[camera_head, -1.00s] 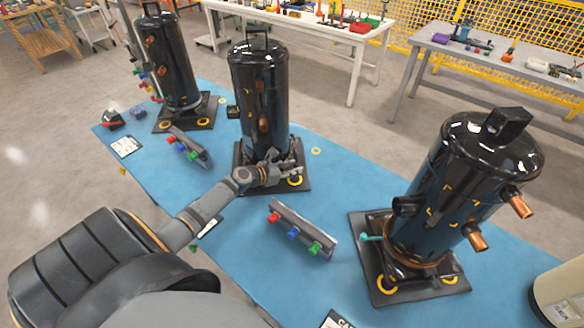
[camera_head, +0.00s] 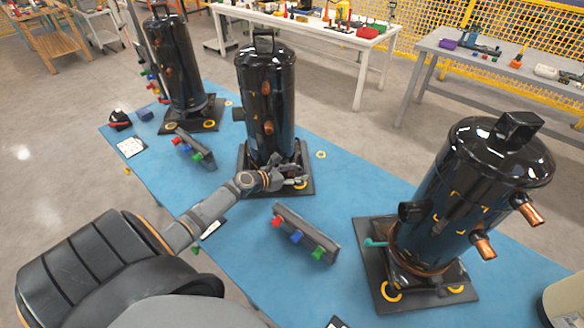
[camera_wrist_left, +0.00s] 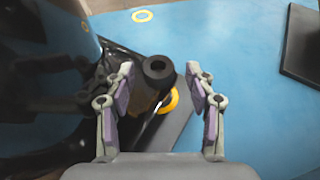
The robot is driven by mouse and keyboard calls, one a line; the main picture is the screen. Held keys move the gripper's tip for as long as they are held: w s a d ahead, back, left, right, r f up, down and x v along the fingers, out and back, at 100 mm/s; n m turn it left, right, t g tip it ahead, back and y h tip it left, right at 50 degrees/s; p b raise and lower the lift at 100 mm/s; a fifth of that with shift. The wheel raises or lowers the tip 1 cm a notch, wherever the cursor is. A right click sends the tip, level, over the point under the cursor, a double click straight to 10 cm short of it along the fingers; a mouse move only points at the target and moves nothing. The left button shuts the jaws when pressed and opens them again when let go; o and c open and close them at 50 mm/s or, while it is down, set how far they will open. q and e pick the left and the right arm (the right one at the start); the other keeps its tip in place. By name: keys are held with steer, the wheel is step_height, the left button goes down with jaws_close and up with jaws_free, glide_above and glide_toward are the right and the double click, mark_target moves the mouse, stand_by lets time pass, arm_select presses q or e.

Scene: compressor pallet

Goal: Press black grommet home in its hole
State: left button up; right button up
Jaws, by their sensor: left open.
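The black grommet (camera_wrist_left: 158,69) shows in the left wrist view as a dark ring with a hole in its middle. It lies between the two fingers of my left gripper (camera_wrist_left: 161,76), with a gap on each side. My left gripper also shows in the head view (camera_head: 297,178), open and low over the front right corner of the middle compressor's base plate (camera_head: 262,189). A yellow ring (camera_wrist_left: 171,101) on the plate is partly hidden behind the grommet. I cannot tell how deep the grommet sits. My right gripper is not in view.
The middle black compressor (camera_head: 265,98) stands close behind my left gripper. A grey bar with coloured knobs (camera_head: 305,233) lies in front on the blue mat (camera_head: 232,265). Another compressor (camera_head: 465,190) stands at right, and one (camera_head: 174,65) at back left.

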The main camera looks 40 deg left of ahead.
arm_select(q)
steer(key=v, duration=0.6)
steer(key=shift+s+r, duration=0.2)
steer(key=shift+s, duration=0.15)
stand_by(0.4)
